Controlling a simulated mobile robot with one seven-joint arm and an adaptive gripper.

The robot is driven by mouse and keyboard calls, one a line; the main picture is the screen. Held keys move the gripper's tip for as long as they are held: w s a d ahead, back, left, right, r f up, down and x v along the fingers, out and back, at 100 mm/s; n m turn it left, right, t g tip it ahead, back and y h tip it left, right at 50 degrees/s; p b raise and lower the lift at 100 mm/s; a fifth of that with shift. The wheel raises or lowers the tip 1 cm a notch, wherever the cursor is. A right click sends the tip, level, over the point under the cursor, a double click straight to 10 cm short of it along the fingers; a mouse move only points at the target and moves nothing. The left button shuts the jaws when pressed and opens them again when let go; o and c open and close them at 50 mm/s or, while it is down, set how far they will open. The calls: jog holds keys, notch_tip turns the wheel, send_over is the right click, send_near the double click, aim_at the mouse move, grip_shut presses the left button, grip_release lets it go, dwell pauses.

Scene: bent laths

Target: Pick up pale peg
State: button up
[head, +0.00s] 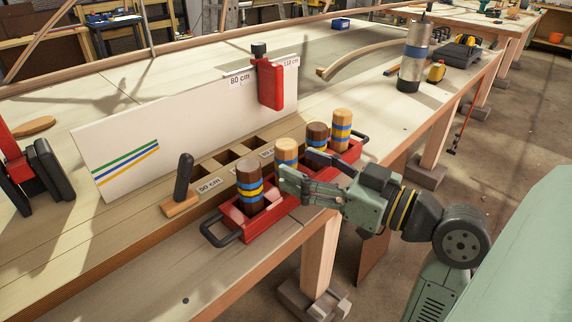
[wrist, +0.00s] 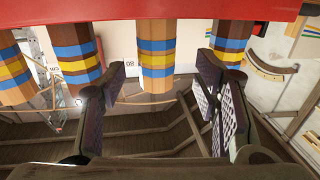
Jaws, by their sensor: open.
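A pale peg (head: 286,150) with blue and yellow bands stands upright in a red tray (head: 226,222), second from the near end. It also shows in the middle of the wrist view (wrist: 157,60). My gripper (head: 297,163) is open at this peg, and its fingers partly hide the peg's lower part in the head view. In the wrist view my gripper's fingers (wrist: 161,78) are spread left and right of the peg, with gaps on both sides. Another pale peg (head: 341,128) stands at the tray's far end.
Dark pegs (head: 249,183) and (head: 317,134) stand on either side of the middle pale peg. Behind the tray is a wooden box with open compartments (head: 225,158). A white board (head: 180,130) with a red clamp (head: 269,82) stands behind. A wooden block with black handle (head: 182,192) lies left.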

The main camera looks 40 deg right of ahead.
aim_at(296, 161)
jog(key=p+x, duration=0.1)
jog(key=x, duration=0.3)
jog(key=shift+w+d+r, duration=0.1)
jog(key=shift+w, duration=0.15)
jog(key=c, duration=1.3)
notch_tip(296, 161, up, 10)
jog(key=shift+b, duration=0.35)
